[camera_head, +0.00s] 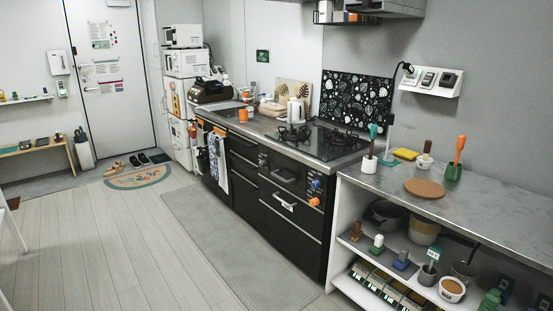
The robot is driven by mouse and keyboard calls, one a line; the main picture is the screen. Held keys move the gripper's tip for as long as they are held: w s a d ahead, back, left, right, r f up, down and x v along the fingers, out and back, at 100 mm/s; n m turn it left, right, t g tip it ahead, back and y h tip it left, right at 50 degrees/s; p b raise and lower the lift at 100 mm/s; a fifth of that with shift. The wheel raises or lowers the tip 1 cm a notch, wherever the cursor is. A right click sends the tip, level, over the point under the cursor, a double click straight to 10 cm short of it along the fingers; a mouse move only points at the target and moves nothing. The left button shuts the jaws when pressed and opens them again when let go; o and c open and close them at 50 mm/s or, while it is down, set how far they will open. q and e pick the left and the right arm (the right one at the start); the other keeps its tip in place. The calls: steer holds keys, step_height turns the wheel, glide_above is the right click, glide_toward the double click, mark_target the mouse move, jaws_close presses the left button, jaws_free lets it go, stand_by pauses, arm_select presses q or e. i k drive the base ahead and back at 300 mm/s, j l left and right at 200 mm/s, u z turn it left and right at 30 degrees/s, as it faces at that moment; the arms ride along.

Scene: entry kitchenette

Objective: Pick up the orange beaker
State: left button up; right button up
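A small orange beaker (243,115) stands upright on the far part of the kitchen counter (262,124), near its front edge and left of the white kettle (296,109). It is far off and small in the camera_head view. Neither of my grippers shows in this view, and nothing of mine is near the beaker.
A grey runner mat (235,245) lies along the black cabinets (245,166). The wooden floor to its left (120,250) is clear. A nearer shelf unit (480,210) stands at right, holding cups and utensils. Shoes (136,161) lie by the door.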

mark_target(244, 114)
steer(key=i+j+u, duration=0.2)
steer(key=i+u, duration=0.15)
steer(key=i, duration=0.4)
steer(key=i+u, duration=0.4)
steer(key=i, duration=0.35)
steer(key=i+l+u, duration=0.25)
steer(key=i, duration=1.2)
steer(key=i+z, duration=0.25)
steer(key=i, duration=0.25)
steer(key=i+j+z, duration=0.2)
steer(key=i, duration=0.3)
steer(key=i+z, duration=0.25)
steer(key=i, duration=0.25)
steer(key=i+j+z, duration=0.1)
steer(key=i+z, duration=0.3)
steer(key=i, duration=0.3)
